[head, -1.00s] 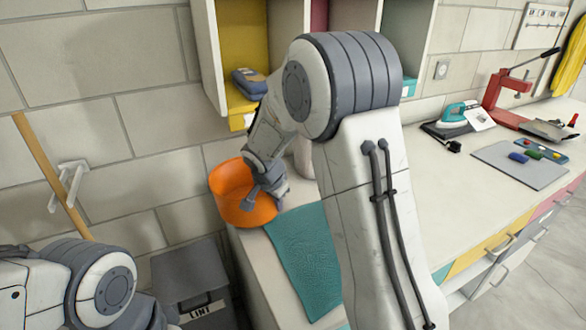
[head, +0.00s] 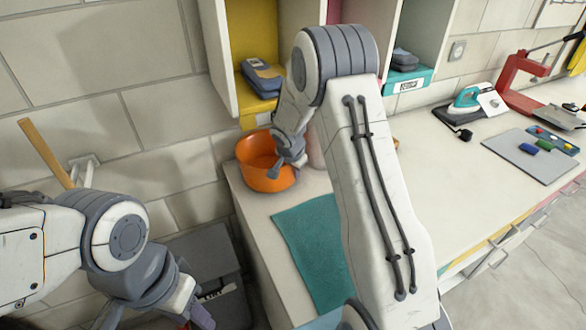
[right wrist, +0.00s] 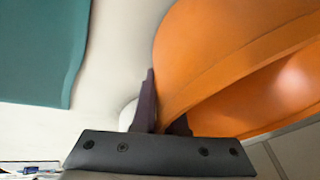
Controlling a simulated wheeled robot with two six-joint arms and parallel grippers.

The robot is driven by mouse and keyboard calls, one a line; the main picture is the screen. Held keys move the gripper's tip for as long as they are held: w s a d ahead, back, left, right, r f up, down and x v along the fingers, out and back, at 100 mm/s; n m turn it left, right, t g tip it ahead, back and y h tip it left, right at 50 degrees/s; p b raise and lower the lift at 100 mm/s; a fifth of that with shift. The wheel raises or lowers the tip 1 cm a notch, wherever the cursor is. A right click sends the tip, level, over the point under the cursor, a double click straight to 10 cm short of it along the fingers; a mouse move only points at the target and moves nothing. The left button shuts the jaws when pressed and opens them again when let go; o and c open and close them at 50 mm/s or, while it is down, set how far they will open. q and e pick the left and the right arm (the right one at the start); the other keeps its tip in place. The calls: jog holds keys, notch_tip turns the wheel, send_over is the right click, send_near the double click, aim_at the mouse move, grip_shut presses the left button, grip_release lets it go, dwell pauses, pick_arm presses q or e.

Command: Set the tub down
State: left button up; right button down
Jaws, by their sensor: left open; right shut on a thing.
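The orange tub (head: 255,178) is at the back left corner of the white counter (head: 258,215), its open top facing up. I cannot tell whether its base touches the counter. My right gripper (head: 286,168) is shut on the tub's rim, on the side toward the right. In the right wrist view the fingers (right wrist: 165,115) pinch the rim of the tub (right wrist: 225,50), and the counter shows beside it. My left gripper (head: 195,318) is open and empty, low at the left by the grey bin, partly cut off by the frame's edge.
A teal cloth (head: 312,245) lies on the counter in front of the tub. A pale cylinder (head: 316,152) stands close behind my right gripper. Cubbies (head: 245,60) rise behind. A grey bin (head: 215,265) is left of the counter. An iron (head: 470,100) stands farther right.

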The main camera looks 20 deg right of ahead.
jog(key=shift+f, duration=0.3)
jog(key=shift+f, duration=0.15)
jog(key=c, duration=1)
grip_release()
jog(key=shift+o, duration=0.2)
